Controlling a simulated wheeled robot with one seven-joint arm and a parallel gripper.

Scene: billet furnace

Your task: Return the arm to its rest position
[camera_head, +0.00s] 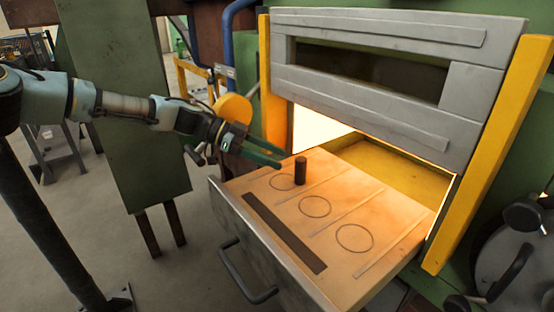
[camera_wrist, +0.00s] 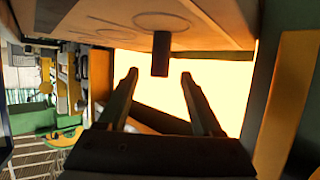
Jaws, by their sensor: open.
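My arm (camera_head: 125,105) reaches in from the left in the head view, stretched out toward the drawer. My gripper (camera_head: 282,160) is open and empty, with its two green fingers pointing right, just left of a dark billet (camera_head: 300,170). The billet stands upright at the right edge of the leftmost ring on the drawer's tan top (camera_head: 335,208). In the wrist view, which looks upside down, the fingers of my gripper (camera_wrist: 160,75) are spread apart. The billet (camera_wrist: 160,52) shows between and beyond their tips, hanging from the drawer top (camera_wrist: 210,30).
The furnace's grey door (camera_head: 385,75) is raised above a glowing opening (camera_head: 312,132), between yellow posts (camera_head: 490,150). The drawer handle (camera_head: 245,275) sticks out in front. A green panel (camera_head: 125,110) stands behind my arm. The floor (camera_head: 150,260) at lower left is mostly clear.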

